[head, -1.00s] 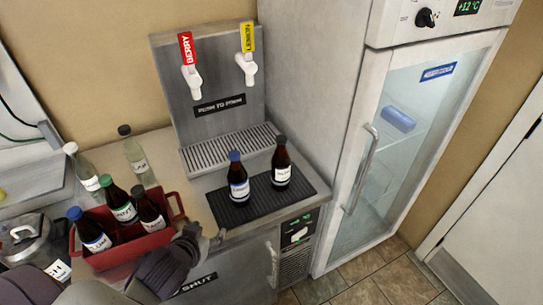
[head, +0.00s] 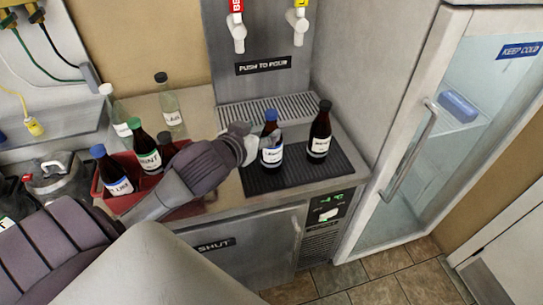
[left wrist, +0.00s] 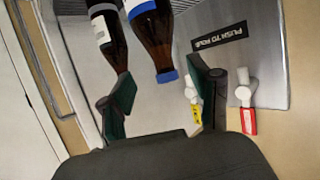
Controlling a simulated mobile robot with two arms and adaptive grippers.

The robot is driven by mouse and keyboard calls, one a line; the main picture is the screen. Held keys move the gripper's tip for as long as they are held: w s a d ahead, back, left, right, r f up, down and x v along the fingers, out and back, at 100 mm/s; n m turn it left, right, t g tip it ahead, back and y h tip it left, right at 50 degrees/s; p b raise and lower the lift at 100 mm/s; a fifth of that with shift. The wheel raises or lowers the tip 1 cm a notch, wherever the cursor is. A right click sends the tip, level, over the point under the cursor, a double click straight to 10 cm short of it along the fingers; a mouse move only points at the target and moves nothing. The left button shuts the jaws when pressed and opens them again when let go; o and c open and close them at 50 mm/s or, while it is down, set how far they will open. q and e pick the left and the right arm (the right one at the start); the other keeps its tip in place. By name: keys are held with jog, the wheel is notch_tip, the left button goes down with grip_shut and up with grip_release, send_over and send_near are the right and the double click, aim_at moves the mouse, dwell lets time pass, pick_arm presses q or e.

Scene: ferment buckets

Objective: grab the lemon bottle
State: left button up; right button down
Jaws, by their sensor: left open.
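Two dark bottles stand upright on the black mat (head: 293,171): a blue-capped bottle (head: 271,150) and a black-capped bottle (head: 319,135) to its right. Their labels are too small to read surely, so I cannot tell which is lemon. My left gripper (head: 246,144) is open and empty, just left of the blue-capped bottle. In the left wrist view, the blue-capped bottle (left wrist: 152,38) appears upside down ahead of my open fingers (left wrist: 162,92), with the black-capped bottle (left wrist: 107,34) beside it. No bottle is held.
A red crate (head: 108,202) holds several dark bottles, partly hidden by my left arm. Two clear bottles (head: 170,113) (head: 118,115) stand behind it. The tap panel (head: 262,72) and drip grate (head: 266,110) are behind the mat. A glass-door fridge (head: 425,110) stands at right.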

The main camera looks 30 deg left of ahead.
aim_at(268, 122)
pick_arm(q)
jog(key=shift+w+a+f, duration=0.15)
jog(key=shift+w+f, duration=0.05)
jog(key=shift+w, duration=0.85)
jog(key=x, duration=0.1)
jog(key=p+x, duration=0.1)
jog(key=x, duration=0.2)
jog(key=shift+w+a+r+p, duration=0.2)
jog(key=shift+r+p, duration=0.05)
jog(key=shift+p, duration=0.05)
jog(key=shift+w+f, duration=0.1)
jog(key=shift+w, duration=0.1)
grip_shut()
